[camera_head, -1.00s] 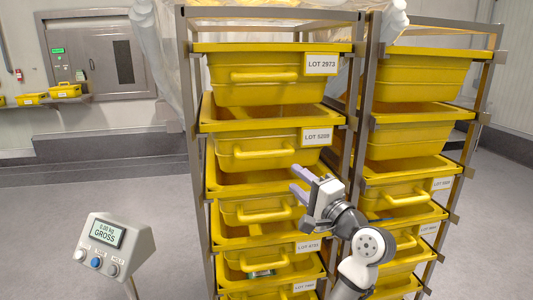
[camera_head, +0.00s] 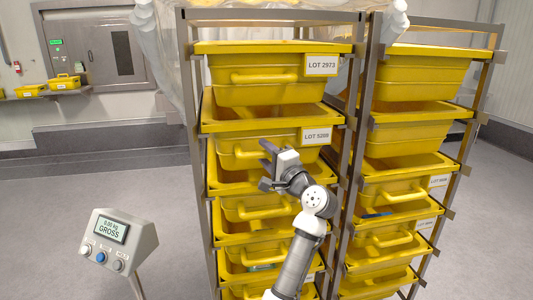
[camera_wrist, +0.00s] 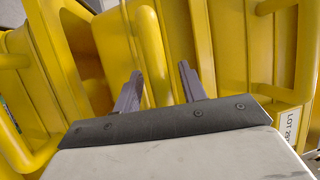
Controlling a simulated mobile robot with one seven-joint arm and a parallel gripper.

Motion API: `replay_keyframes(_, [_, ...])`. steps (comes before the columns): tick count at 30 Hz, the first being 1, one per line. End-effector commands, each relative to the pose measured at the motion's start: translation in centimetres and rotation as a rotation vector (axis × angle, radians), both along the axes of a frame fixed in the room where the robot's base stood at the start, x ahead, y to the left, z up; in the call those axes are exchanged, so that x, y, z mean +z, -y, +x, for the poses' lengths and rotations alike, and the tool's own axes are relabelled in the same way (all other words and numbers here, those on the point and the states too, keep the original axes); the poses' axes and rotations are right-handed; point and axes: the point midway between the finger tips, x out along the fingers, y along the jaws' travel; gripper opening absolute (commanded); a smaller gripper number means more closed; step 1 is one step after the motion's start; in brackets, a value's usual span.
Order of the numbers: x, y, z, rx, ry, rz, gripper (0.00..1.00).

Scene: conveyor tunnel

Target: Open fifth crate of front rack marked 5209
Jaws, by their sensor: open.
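The crate labelled LOT 5209 (camera_head: 225,126) is the yellow one second from the top in the front rack's left column. Its label (camera_head: 315,136) is small and hard to read now; it sits closed in line with its neighbours. Its handle (camera_head: 243,154) is partly hidden by my gripper (camera_head: 266,165). My gripper is open, in front of this crate's lower front. In the wrist view, a yellow handle bar (camera_wrist: 151,50) lies between the lines of my two fingertips (camera_wrist: 160,72). I cannot tell whether the fingertips reach past it.
The LOT 2973 crate (camera_head: 270,91) is directly above, and more yellow crates (camera_head: 255,207) are stacked below. A second column (camera_head: 415,142) stands to the right. Grey metal posts (camera_head: 353,130) flank the crates.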

Motion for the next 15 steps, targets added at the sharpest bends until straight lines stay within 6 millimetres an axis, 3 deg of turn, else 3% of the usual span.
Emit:
replay_keyframes(5, [-0.01,-0.01,0.00,0.000,0.000,0.000,0.41])
replay_keyframes(15, [-0.01,0.00,-0.02,0.000,0.000,0.000,0.00])
